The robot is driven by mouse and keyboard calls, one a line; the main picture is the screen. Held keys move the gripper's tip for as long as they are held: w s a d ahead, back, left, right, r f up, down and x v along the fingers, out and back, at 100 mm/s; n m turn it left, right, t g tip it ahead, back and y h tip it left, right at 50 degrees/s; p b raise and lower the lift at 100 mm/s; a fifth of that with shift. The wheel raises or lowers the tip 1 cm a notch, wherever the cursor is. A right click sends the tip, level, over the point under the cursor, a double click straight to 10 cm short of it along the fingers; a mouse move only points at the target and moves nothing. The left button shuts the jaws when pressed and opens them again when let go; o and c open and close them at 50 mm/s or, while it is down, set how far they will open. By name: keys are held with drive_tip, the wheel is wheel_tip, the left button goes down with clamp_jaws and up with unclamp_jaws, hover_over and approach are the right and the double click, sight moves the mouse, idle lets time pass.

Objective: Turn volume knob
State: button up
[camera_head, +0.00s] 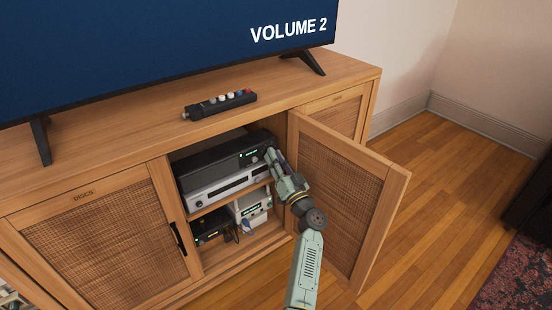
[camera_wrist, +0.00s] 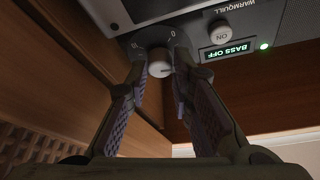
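The volume knob (camera_wrist: 160,62) is a small round light-grey knob with a dark mark, on the underlit front panel of a stereo unit in the wrist view. My gripper (camera_wrist: 160,66) is open, with one fingertip on each side of the knob. The fingertips are close to it; I cannot tell whether they touch. In the head view my gripper (camera_head: 270,158) reaches into the open cabinet at the right end of the black stereo unit (camera_head: 215,160) and hides the knob. The TV (camera_head: 150,40) reads "VOLUME 2".
The open wicker cabinet door (camera_head: 345,195) stands close to the right of my arm. A silver unit (camera_head: 228,188) sits below the black one. A lower shelf holds small devices (camera_head: 250,208).

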clamp_jaws()
drive_tip(key=shift+a+m+h, duration=0.1)
drive_tip(key=shift+m+h, duration=0.2)
drive_tip(key=shift+m, duration=0.2)
drive_tip(key=shift+r+m+g+h+p, duration=0.25)
drive_tip(key=shift+m+g+h+p, duration=0.6)
drive_tip(key=shift+m+p, duration=2.7)
drive_tip(key=shift+r+m+g+h+p, duration=0.25)
drive_tip(key=shift+m+g+h+p, duration=0.55)
drive_tip(key=shift+m+p, duration=2.75)
drive_tip(key=shift+r+m+g+h+p, duration=0.25)
drive_tip(key=shift+m+g+h+p, duration=0.6)
drive_tip(key=shift+m+p, duration=2.65)
drive_tip(key=shift+m, duration=0.3)
